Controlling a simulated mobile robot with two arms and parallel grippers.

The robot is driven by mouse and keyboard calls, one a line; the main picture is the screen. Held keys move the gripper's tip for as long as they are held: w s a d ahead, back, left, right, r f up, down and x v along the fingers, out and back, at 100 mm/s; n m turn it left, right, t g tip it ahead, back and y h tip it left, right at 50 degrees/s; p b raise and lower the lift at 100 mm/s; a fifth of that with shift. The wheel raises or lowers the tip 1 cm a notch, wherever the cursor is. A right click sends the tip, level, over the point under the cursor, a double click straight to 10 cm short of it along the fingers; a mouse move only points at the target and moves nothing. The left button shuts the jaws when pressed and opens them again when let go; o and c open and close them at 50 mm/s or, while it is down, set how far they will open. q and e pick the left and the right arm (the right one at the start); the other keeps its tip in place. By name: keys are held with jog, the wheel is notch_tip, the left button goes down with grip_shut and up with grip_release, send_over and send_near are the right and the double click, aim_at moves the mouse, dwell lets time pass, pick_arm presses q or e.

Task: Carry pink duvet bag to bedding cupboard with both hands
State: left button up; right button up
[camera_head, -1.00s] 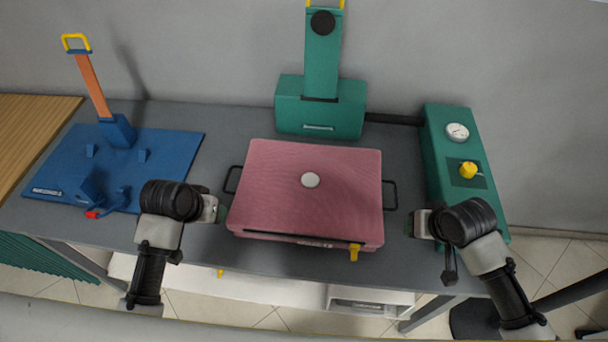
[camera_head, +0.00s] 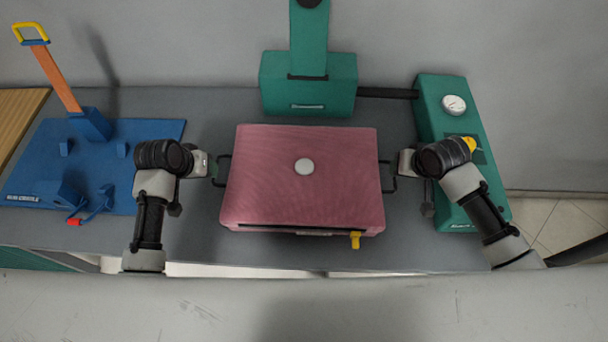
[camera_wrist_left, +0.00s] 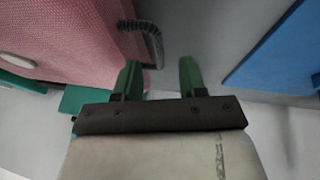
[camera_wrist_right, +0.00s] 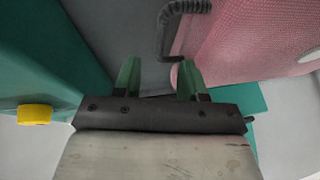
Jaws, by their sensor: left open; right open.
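The pink duvet bag (camera_head: 303,200) lies flat on the grey table, with a white disc on top and a yellow tag at its front. It has a dark handle on each side. My left gripper (camera_head: 217,168) is open at the left handle (camera_head: 225,158); in the left wrist view, that handle (camera_wrist_left: 148,35) is just beyond the fingertips (camera_wrist_left: 158,70). My right gripper (camera_head: 393,168) is open at the right handle (camera_head: 388,184); in the right wrist view, that handle (camera_wrist_right: 165,30) is in front of the finger gap (camera_wrist_right: 158,72). I cannot recognise the bedding cupboard in view.
A blue board (camera_head: 110,180) with an orange lever (camera_head: 55,75) stands at the left. A green press (camera_head: 310,85) stands behind the bag. The grey table (camera_head: 300,255) is bare in front.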

pick_arm(q)
jog(key=x, duration=0.6)
jog(key=shift+f, duration=0.1)
pick_arm(e)
jog(key=x, duration=0.6)
jog(key=shift+f, duration=0.1)
pick_arm(q)
jog(key=shift+d, duration=0.1)
grip_shut()
pick_arm(e)
grip_shut()
